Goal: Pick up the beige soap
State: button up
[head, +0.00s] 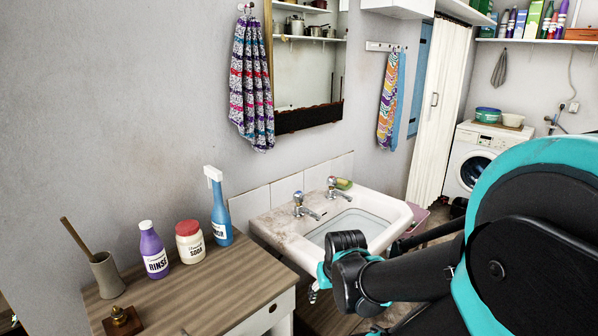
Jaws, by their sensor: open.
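I cannot make out a beige soap for certain. A small yellow-green item (343,183) lies on the back right corner of the white sink (272,228), behind the right tap; I cannot tell whether it is a soap or a sponge. My black and teal arm fills the lower right and covers part of the sink's front and the floor beyond. I cannot make out my gripper's fingertips in this view.
A wooden-topped cabinet (205,290) at the lower left bears a purple rinse bottle (153,250), a soda jar (190,243), a blue spray bottle (220,210), a brush holder (107,275) and a brown block with a brass knob (122,320). A washing machine (466,165) stands at the back right.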

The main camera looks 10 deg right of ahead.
aim_at(341, 182)
jog(key=i+l+z, duration=0.1)
jog(key=z, duration=0.5)
jog(key=i+l+z, duration=0.55)
jog(key=i+z, duration=0.2)
jog(key=i+l+z, duration=0.15)
jog(key=i, duration=0.35)
jog(key=i+l+z, duration=0.2)
jog(key=i, duration=0.35)
jog(key=i+u, duration=0.2)
jog(key=u, duration=0.15)
jog(key=i+u, duration=0.2)
jog(key=u, duration=0.15)
jog(key=i+l+u, duration=0.15)
jog(key=u, duration=0.2)
jog(key=i+l+u, duration=0.15)
jog(key=u, duration=0.25)
jog(key=i+l+u, duration=0.1)
jog(key=l+u, duration=0.15)
jog(key=u, duration=0.15)
jog(key=i+l+u, duration=0.1)
jog(key=l+u, duration=0.15)
jog(key=u, duration=0.15)
jog(key=l+u, duration=0.4)
jog(key=i+l+u, duration=0.1)
jog(key=u, duration=0.3)
jog(key=k+l, duration=0.05)
jog(key=l, duration=0.05)
